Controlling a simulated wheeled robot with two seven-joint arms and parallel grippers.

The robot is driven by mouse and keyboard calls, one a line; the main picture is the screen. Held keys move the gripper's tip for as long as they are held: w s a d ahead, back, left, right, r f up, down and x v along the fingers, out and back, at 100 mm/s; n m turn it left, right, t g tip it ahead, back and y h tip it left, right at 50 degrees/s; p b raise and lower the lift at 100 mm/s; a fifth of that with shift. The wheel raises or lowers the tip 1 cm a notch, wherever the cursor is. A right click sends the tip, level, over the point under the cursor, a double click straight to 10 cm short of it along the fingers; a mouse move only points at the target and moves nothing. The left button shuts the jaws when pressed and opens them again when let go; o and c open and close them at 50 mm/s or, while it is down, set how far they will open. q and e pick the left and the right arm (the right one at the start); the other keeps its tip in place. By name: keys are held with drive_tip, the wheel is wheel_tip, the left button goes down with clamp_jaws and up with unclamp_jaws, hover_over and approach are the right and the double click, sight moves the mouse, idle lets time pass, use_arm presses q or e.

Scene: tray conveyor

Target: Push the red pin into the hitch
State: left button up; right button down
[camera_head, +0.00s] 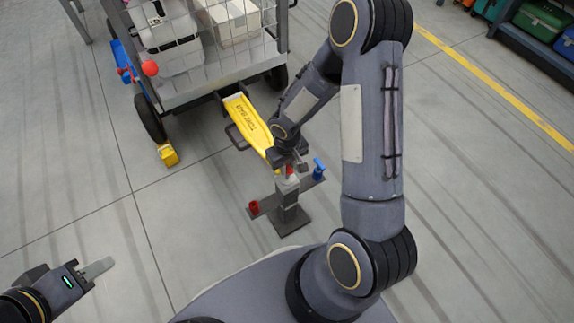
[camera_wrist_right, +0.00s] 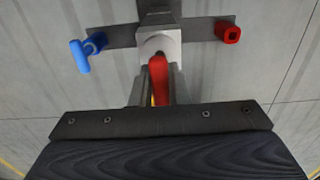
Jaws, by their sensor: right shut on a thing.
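The red pin (camera_wrist_right: 161,76) is between the fingers of my right gripper (camera_wrist_right: 160,88), which is shut on it. The pin's far end is at the grey hitch block (camera_wrist_right: 172,47); how deep it sits cannot be told. In the head view the red pin (camera_head: 290,171) shows just below my right gripper (camera_head: 288,160), over the grey hitch post (camera_head: 288,198). The yellow drawbar (camera_head: 250,122) reaches to the hitch, its tip partly hidden by the gripper. My left gripper (camera_head: 97,268) is low at the left, away from everything; its finger gap is unclear.
A blue pin (camera_head: 319,168) stands in a blue holder on the crossbar's right arm. A red holder (camera_head: 254,207), seemingly empty, is on the left arm. A wire cart (camera_head: 215,80) stands behind, with a yellow chock (camera_head: 167,154) at its wheel. The floor at left is clear.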

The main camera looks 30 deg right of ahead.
drive_tip(key=shift+f+b, duration=1.05)
drive_tip(key=shift+f, duration=0.2)
drive_tip(key=c, duration=1.3)
unclamp_jaws()
drive_tip(key=shift+r, duration=0.15)
wheel_tip(320, 180, up, 6)
drive_tip(key=p, duration=0.3)
drive_tip(key=shift+r, duration=0.15)
drive_tip(key=shift+r+p, duration=0.3)
drive_tip(key=shift+r, duration=0.35)
